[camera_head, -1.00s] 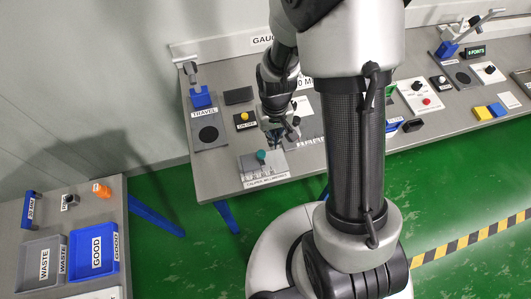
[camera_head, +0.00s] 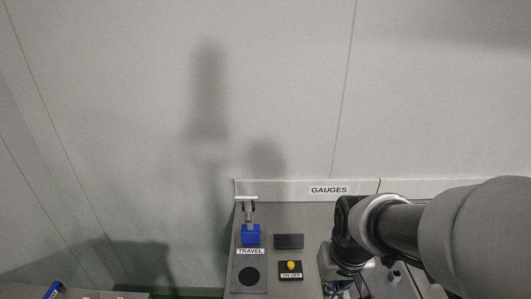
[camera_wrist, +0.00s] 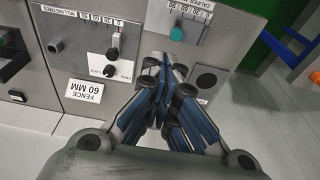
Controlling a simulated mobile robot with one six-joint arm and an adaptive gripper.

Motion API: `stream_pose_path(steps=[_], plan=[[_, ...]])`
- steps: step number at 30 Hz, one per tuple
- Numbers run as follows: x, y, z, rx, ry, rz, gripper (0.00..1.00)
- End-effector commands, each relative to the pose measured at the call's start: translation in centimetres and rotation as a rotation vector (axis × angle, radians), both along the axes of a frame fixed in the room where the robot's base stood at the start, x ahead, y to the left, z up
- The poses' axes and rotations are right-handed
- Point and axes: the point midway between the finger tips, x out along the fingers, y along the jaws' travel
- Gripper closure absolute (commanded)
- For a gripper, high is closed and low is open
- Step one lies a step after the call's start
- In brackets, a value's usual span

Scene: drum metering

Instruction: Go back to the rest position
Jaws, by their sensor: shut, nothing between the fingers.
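My gripper (camera_wrist: 166,72) is shut and empty in the wrist view, its fingers together in front of the gauge bench. In the head view my arm comes in from the right, and the gripper is at the bottom edge, mostly hidden and cut off. The fence panel (camera_wrist: 110,50), with a black knob and a label reading 60 MM, is to the left. I cannot tell the exact gap between the fingertips and the bench.
In the head view the gauges bench shows a blue travel gauge block (camera_head: 250,236), a black disc (camera_head: 249,276) and a yellow on/off button (camera_head: 291,266). A bare wall (camera_head: 120,120) stands behind. In the wrist view a blue bench leg (camera_wrist: 296,32) is at right.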

Motion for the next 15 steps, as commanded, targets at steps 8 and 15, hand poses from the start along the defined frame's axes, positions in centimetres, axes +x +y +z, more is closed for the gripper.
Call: stream_pose_path(steps=[8, 15], plan=[[-6.7, -0.1, 5.9, -0.001, -0.139, -0.001, 1.00], [-11.0, -0.1, 7.4, -0.002, -0.207, -0.001, 1.00]])
